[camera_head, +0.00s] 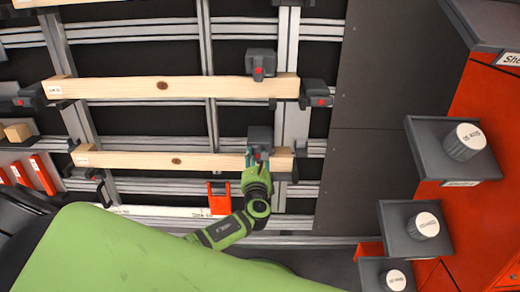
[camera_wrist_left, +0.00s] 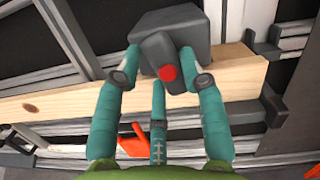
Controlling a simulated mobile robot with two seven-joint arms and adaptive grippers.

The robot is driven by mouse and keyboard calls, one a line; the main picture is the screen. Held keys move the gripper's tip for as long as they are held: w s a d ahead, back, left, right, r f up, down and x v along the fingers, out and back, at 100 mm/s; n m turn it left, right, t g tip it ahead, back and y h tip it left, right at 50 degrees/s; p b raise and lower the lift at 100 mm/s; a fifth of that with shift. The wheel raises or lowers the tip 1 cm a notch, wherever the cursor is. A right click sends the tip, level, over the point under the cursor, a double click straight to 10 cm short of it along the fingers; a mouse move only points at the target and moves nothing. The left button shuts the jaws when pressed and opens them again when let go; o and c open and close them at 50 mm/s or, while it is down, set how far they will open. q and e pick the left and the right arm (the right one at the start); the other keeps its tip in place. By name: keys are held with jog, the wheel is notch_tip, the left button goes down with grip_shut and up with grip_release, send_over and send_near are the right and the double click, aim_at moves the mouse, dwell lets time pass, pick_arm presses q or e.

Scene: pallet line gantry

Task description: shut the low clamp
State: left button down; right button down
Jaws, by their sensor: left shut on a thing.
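The low clamp (camera_head: 260,135) is a dark grey block on the lower wooden beam (camera_head: 130,160), near the beam's right end. In the left wrist view the clamp (camera_wrist_left: 170,35) fills the upper middle, with a red dot on its lever. My left gripper (camera_head: 257,158) is at the clamp, with its green wrist below it. In the left wrist view its teal fingers (camera_wrist_left: 165,85) are around the clamp's lever, one on each side and one below. The gripper is shut on the lever. My right gripper is not in view.
A similar clamp (camera_head: 261,64) sits on the upper beam (camera_head: 120,87). An orange bracket (camera_head: 220,199) is left of my gripper, on the lower rail. Grey shelves with white-topped knobs (camera_head: 465,141) stand at the right on an orange cabinet.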

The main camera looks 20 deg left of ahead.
pick_arm(q)
jog(key=shift+w+r+m, duration=0.3)
jog(key=shift+w+r, duration=0.15)
jog(key=shift+r, duration=0.15)
jog(key=shift+r+m+p, duration=0.25)
jog(key=shift+m+p, duration=0.55)
jog(key=shift+m, duration=0.2)
jog(key=shift+f+m, duration=0.15)
jog(key=shift+m, duration=0.45)
jog(key=shift+a, duration=0.1)
jog(key=c, duration=1.1)
grip_release()
jog(key=shift+s+f, duration=0.15)
jog(key=shift+s+f+t+h, duration=0.15)
jog(key=shift+t+h, duration=0.15)
